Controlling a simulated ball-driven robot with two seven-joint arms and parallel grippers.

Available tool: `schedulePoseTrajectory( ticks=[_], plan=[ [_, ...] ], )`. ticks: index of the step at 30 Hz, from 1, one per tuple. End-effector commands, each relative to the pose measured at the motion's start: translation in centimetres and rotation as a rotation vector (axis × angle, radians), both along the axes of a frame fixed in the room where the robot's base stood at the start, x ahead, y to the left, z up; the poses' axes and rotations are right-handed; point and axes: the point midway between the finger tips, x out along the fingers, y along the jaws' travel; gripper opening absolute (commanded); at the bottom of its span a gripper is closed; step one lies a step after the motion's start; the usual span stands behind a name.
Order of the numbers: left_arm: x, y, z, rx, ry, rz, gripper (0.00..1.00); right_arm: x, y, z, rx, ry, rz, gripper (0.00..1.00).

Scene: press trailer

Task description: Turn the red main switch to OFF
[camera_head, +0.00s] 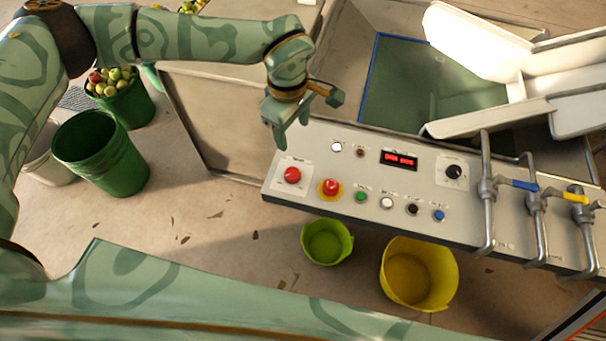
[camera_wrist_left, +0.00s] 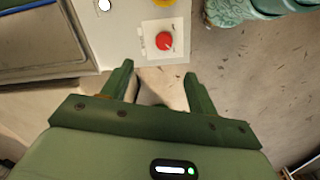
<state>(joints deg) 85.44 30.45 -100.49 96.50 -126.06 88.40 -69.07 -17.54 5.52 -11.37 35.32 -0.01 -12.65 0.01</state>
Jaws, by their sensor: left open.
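The red main switch (camera_head: 292,175) is a round red knob on a pale square plate at the left end of the grey control panel (camera_head: 310,152). It also shows in the left wrist view (camera_wrist_left: 165,41), beyond the fingertips. My left gripper (camera_head: 290,130) is open and empty, near the panel's upper left corner in the head view. In the left wrist view its two fingers (camera_wrist_left: 158,70) point toward the switch, spread and apart from it. How the knob is turned is too small to tell. My right gripper is not in view.
A red mushroom button (camera_head: 330,187) on a yellow ring sits just right of the switch. Several small buttons, a red display (camera_head: 399,160) and a black knob (camera_head: 454,171) lie further right. Pipes with valves (camera_head: 487,190) stand at the panel's right. Buckets (camera_head: 326,243) stand on the floor below.

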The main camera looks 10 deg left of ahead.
Motion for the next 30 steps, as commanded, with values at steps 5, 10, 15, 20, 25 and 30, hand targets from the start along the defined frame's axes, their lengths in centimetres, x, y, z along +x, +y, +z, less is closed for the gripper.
schedulePoseTrajectory(
  ticks=[5,10,15,20,25,30],
  plan=[
    [-0.4,0.6,-0.9,0.032,0.027,-0.06,0.59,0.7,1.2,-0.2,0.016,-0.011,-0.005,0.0],
    [-0.5,0.5,-4.1,0.03,0.031,-0.058,0.59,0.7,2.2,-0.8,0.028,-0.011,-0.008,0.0],
    [-0.5,0.5,-8.7,0.029,0.031,-0.057,0.59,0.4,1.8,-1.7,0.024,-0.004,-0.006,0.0],
    [-0.5,0.5,-12.6,0.028,0.03,-0.057,0.59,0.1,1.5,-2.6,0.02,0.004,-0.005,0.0],
    [-0.4,0.5,-15.2,0.028,0.027,-0.057,0.59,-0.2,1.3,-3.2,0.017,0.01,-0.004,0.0],
    [-0.4,0.5,-16.3,0.027,0.026,-0.057,0.59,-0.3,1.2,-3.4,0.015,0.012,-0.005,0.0]
  ],
)
